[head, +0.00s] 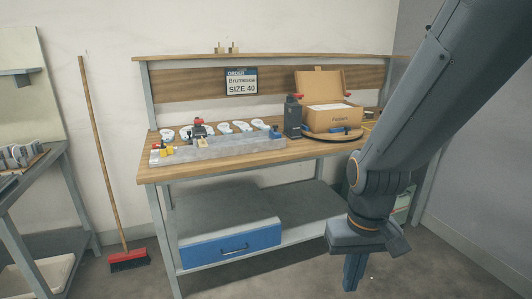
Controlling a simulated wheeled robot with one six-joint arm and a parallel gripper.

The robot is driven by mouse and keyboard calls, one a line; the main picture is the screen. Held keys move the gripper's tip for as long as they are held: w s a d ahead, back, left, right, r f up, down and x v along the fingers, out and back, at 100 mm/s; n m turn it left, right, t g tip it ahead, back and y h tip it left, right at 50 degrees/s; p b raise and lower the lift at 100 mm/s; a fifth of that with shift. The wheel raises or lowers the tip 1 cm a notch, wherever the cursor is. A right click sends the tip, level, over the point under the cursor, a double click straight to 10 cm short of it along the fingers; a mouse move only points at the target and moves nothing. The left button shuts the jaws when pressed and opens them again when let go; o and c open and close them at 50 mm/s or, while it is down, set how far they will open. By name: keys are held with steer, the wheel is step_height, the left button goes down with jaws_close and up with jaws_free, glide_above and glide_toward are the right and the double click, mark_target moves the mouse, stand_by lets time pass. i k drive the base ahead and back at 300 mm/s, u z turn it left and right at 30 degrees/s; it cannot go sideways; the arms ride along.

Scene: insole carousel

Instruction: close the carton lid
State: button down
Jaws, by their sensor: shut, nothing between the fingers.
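The carton (332,118) stands on a dark round turntable (325,136) at the right of the workbench. Its lid (319,83) stands up open at the back. Something white shows inside the carton. My gripper (352,288) points down in front of the bench, at the lower right. It is well below the tabletop and apart from the carton. Its fingers are shut and empty, with the tips near the bottom edge of the view.
A dark device (292,118) with a red top stands just left of the carton. A blue drawer (231,243) sits below. A broom (104,170) leans on the wall. An order sign (241,82) hangs behind.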

mark_target(318, 85)
steer(key=u, duration=0.2)
steer(key=i, duration=1.75)
steer(key=u, duration=0.2)
